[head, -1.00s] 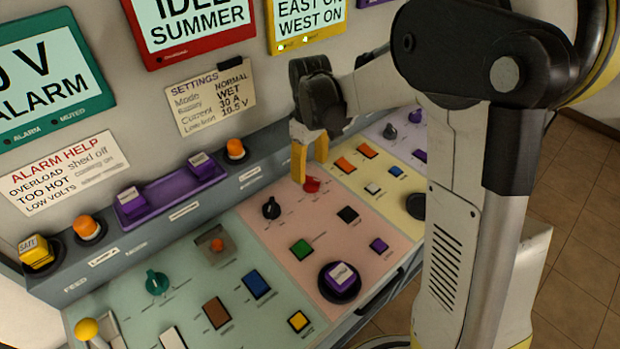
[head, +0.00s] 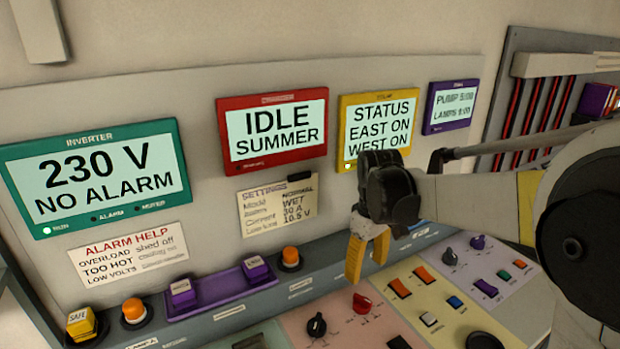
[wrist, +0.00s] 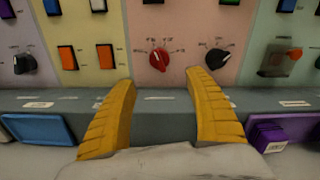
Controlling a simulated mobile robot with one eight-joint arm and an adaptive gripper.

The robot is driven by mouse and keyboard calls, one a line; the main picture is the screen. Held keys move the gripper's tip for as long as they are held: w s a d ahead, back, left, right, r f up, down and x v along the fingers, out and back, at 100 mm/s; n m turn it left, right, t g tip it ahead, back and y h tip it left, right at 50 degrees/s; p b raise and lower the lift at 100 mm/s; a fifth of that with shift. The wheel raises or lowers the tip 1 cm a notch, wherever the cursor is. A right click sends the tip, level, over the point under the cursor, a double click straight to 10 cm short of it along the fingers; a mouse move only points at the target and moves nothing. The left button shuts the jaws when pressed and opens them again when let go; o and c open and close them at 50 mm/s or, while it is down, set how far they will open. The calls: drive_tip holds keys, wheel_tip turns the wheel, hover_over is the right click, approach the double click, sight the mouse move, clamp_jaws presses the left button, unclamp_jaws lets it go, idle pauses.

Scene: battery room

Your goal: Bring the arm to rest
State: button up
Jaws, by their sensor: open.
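My gripper (head: 367,258) hangs in the air over the control desk, in front of the wall displays, with its yellow fingers pointing down. In the wrist view the two yellow fingers (wrist: 163,110) are spread apart with nothing between them. The red knob (head: 362,303) on the pink panel lies below and near the fingertips in the head view. In the wrist view the red knob (wrist: 159,59) shows beyond the gap between the fingers, and the black knob (wrist: 217,58) shows beside it. My arm comes in from the right.
The green inverter display (head: 95,178) reads 230 V, NO ALARM. The red display (head: 272,132) reads IDLE SUMMER; the yellow display (head: 377,130) reads STATUS EAST ON WEST ON. A purple tray (head: 221,290) with two purple blocks sits on the ledge. Orange switches (head: 399,288) stand on the yellow panel.

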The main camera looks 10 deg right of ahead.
drive_tip(key=s+r+m+t, duration=0.2)
drive_tip(key=s+m+t, duration=0.1)
drive_tip(key=s, duration=0.6)
drive_tip(key=s+r+m+t, duration=0.2)
drive_tip(key=s+m+t, duration=0.1)
drive_tip(key=s, duration=0.7)
drive_tip(key=shift+d+m+t, duration=0.15)
drive_tip(key=shift+m+t, duration=0.15)
drive_tip(key=shift+t, duration=0.2)
